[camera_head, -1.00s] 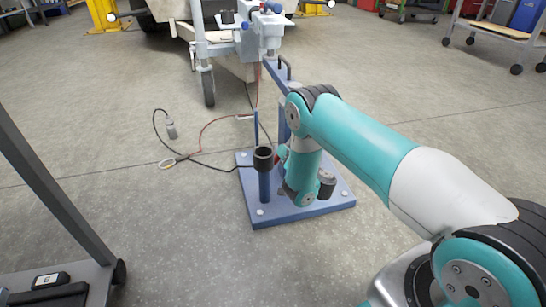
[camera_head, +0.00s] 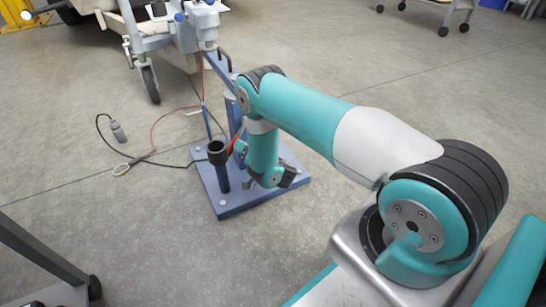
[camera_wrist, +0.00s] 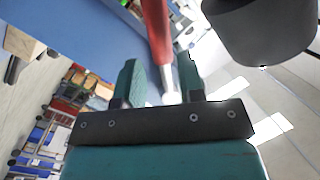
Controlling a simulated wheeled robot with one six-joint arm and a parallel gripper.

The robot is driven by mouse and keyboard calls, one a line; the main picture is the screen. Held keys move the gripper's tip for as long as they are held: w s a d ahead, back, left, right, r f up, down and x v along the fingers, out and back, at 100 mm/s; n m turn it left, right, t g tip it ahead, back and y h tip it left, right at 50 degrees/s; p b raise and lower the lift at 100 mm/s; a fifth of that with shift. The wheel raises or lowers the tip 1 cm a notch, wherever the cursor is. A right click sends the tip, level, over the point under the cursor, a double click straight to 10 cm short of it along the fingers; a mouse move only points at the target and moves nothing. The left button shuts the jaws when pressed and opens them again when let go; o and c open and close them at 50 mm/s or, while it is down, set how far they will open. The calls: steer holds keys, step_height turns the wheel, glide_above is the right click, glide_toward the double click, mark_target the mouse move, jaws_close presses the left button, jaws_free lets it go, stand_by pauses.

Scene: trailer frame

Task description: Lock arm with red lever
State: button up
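The red lever (camera_head: 236,144) shows as a small red piece on the blue stand (camera_head: 232,207), just left of my arm's end in the head view. In the wrist view the red lever (camera_wrist: 156,28) comes down from the top, and its pale metal rod runs between my two fingers. My gripper (camera_wrist: 161,80) is open around it, with a visible gap beside the rod. The blue arm (camera_head: 219,66) runs from the stand's post up to the trailer hitch. A broad blue surface (camera_wrist: 75,28) fills the upper left of the wrist view. My forearm hides part of the stand.
A blue post with a black cup (camera_head: 217,153) stands on the base plate, left of my arm. A dark cylinder (camera_wrist: 262,28) is close on the right in the wrist view. A cable with a grey plug (camera_head: 118,132) lies on the floor. A cart (camera_head: 45,262) stands lower left.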

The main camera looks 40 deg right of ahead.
steer(key=s+d+p, duration=0.1)
steer(key=s+p, duration=1.3)
steer(key=p, duration=0.1)
steer(key=shift+s+d+r+p, duration=0.2)
steer(key=shift+d+r+p, duration=0.1)
steer(key=shift+r+p, duration=0.15)
steer(key=shift+f, duration=0.1)
